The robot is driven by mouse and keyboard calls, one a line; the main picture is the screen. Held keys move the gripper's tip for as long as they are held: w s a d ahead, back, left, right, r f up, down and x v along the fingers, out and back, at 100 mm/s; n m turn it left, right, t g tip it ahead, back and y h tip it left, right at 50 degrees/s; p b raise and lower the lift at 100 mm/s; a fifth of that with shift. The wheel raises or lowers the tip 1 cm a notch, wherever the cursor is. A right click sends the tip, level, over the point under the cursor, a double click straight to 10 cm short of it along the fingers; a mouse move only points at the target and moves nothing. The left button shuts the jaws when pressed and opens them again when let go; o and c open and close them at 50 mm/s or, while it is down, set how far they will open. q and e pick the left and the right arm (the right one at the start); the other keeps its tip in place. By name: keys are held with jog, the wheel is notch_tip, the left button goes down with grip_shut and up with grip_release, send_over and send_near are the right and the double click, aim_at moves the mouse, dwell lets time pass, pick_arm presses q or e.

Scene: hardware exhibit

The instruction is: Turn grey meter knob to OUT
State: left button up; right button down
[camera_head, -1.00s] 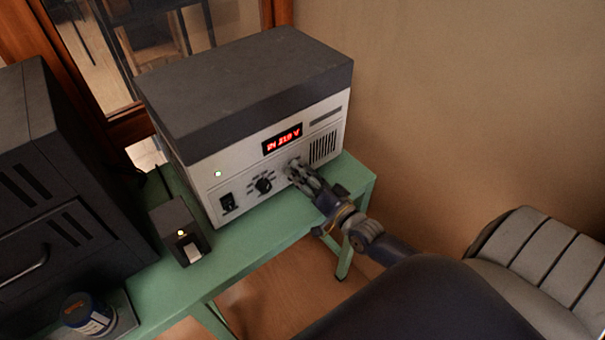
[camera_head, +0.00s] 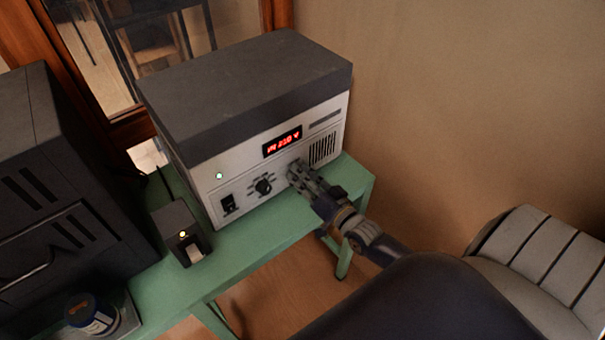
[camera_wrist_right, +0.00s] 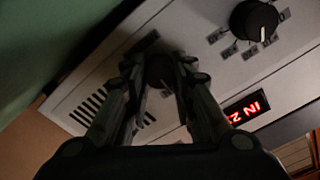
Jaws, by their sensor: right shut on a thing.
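A white-fronted device (camera_head: 207,190) with a dark grey top stands on a green table. Its red display (camera_head: 282,141) begins with "IN" in the wrist view (camera_wrist_right: 243,108); the small digits look like 220 V. My right gripper (camera_head: 297,169) is at the front panel, below the display. In the wrist view my right gripper (camera_wrist_right: 160,64) is shut on the meter knob (camera_wrist_right: 160,75), which is mostly hidden between the fingers. The knob's pointer and labels cannot be read. My left gripper is not in view.
A black selector knob (camera_head: 263,186) with small labels sits left of my gripper, and a black switch (camera_head: 228,203) further left. A small dark box (camera_head: 180,229) stands on the green table (camera_head: 255,245). A dark cabinet (camera_head: 55,150) and a can (camera_head: 88,313) are at left.

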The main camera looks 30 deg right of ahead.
jog(key=n+p, duration=0.1)
jog(key=n, duration=0.3)
jog(key=shift+n, duration=0.4)
dwell(0.4)
jog(key=c, duration=1.3)
grip_release()
jog(key=shift+c, duration=0.2)
jog(key=s, duration=1.2)
jog(key=shift+d, duration=0.45)
jog(key=shift+w, duration=0.1)
